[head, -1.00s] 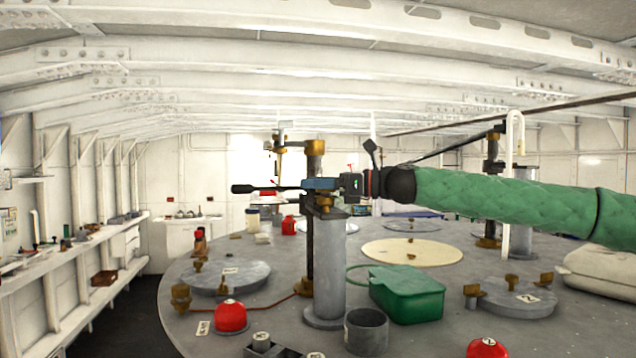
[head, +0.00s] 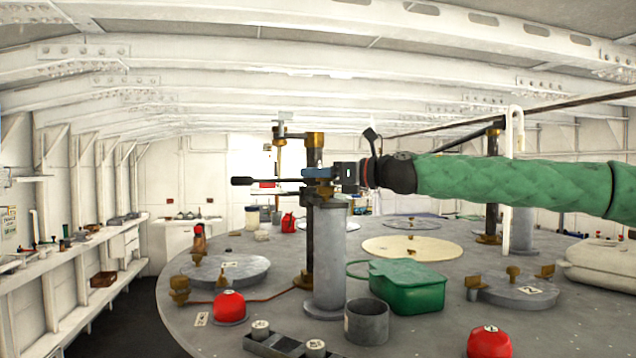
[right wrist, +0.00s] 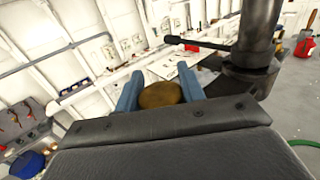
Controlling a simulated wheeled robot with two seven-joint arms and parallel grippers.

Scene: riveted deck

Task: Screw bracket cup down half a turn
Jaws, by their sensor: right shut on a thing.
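My right gripper (head: 318,174) reaches in from the right on a green-sleeved arm, level with the top of a grey upright cylinder (head: 329,255). Its two blue fingers (right wrist: 128,92) are shut on a rounded brass piece, apparently the bracket cup (right wrist: 160,96). In the head view, brass (head: 326,189) shows just under the fingers, above the cylinder; the fingers hide the rest, and I cannot see the thread. A black lever (head: 255,181) sticks out left beyond the fingers; it also shows in the right wrist view (right wrist: 195,46). My left gripper is not in view.
A dark post (head: 313,222) with a brass-collared arm stands just behind the gripper. On the grey round deck (head: 240,331) are a green box (head: 408,287), an open grey cup (head: 367,323), red domes (head: 230,307) and lidded hatches. The deck's left edge drops to a dark floor.

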